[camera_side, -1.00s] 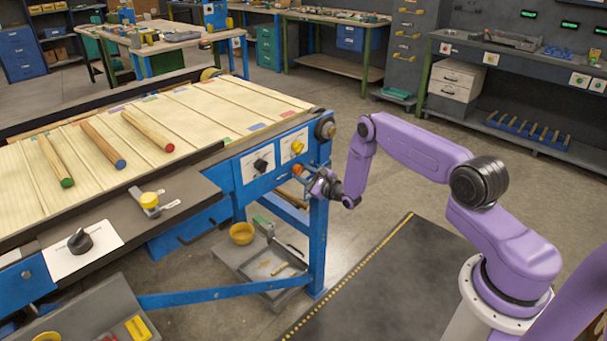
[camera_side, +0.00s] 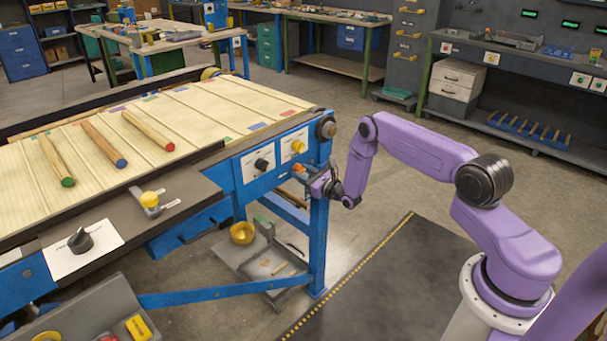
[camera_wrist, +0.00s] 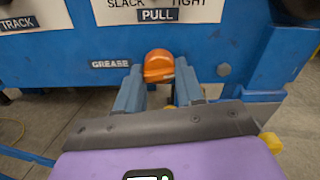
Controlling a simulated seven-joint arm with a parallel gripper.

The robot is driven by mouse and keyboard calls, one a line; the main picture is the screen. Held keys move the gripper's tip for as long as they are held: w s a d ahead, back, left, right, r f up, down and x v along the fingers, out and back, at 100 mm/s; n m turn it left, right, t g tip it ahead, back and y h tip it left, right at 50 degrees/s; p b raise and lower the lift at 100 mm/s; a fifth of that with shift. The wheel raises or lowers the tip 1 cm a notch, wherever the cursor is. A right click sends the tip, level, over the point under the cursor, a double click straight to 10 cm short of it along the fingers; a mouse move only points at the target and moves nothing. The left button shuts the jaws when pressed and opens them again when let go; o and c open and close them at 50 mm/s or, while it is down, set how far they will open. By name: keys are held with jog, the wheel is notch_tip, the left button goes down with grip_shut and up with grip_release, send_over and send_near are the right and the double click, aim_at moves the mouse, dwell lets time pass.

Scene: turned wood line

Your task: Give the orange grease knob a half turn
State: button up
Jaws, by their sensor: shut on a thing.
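The orange grease knob (camera_wrist: 158,66) sits on the blue frame just right of a "GREASE" label (camera_wrist: 111,63) in the wrist view. My gripper (camera_wrist: 158,92) has one finger on each side of the knob and is shut on it. In the side view the orange knob (camera_side: 298,168) shows as a small orange spot, partly hidden, and my gripper (camera_side: 318,187) reaches it from the right, at the frame's end below the yellow knob.
A yellow knob (camera_side: 297,147) and a black knob (camera_side: 261,164) are on white plates above. The blue leg (camera_side: 318,245) stands just below my gripper. A yellow bowl (camera_side: 242,233) is on the low shelf. Wooden rods lie on the belt (camera_side: 215,105).

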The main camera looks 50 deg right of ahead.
jog(key=shift+s, duration=0.1)
jog(key=o, duration=1)
jog(key=shift+o, duration=0.2)
jog(key=s, duration=1.7)
jog(key=shift+s, duration=0.2)
